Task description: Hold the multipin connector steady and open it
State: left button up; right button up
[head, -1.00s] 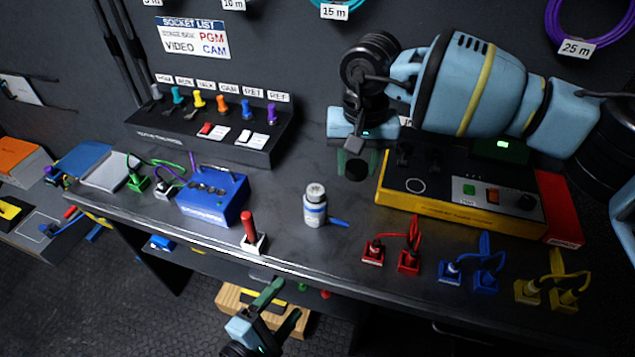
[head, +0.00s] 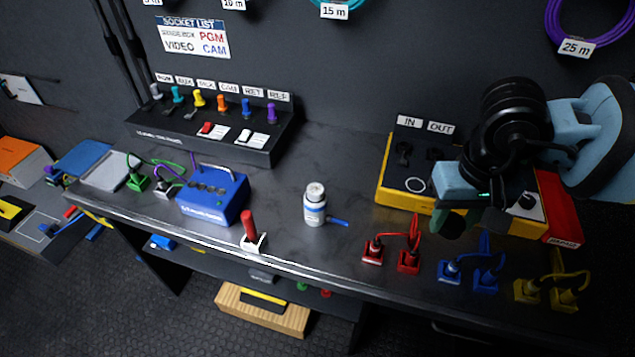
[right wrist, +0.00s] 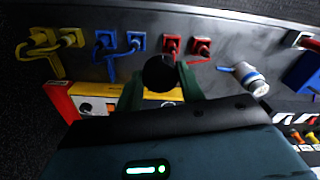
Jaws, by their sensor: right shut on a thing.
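My right gripper (head: 453,220) hangs above the table in front of the yellow and black tester box (head: 384,190). In the right wrist view its green fingers (right wrist: 160,88) are shut on a round black piece (right wrist: 160,72), which appears to be the multipin connector. Its round end faces the camera there. The fingers and gripper body hide most of it in the head view, and I cannot tell whether it is open. My left gripper is not in view.
Red (head: 373,252), blue (head: 449,271) and yellow (head: 527,291) cabled plugs stand along the front edge.

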aim_at(315, 198)
jog(key=u, duration=1.3)
jog(key=k+l, duration=0.1)
jog(key=l, duration=0.35)
jog(key=k+l, duration=0.1)
jog(key=l, duration=0.4)
jog(key=k+l, duration=0.1)
jog(key=l, duration=0.35)
jog(key=i+l, duration=0.1)
jog(key=i, duration=0.1)
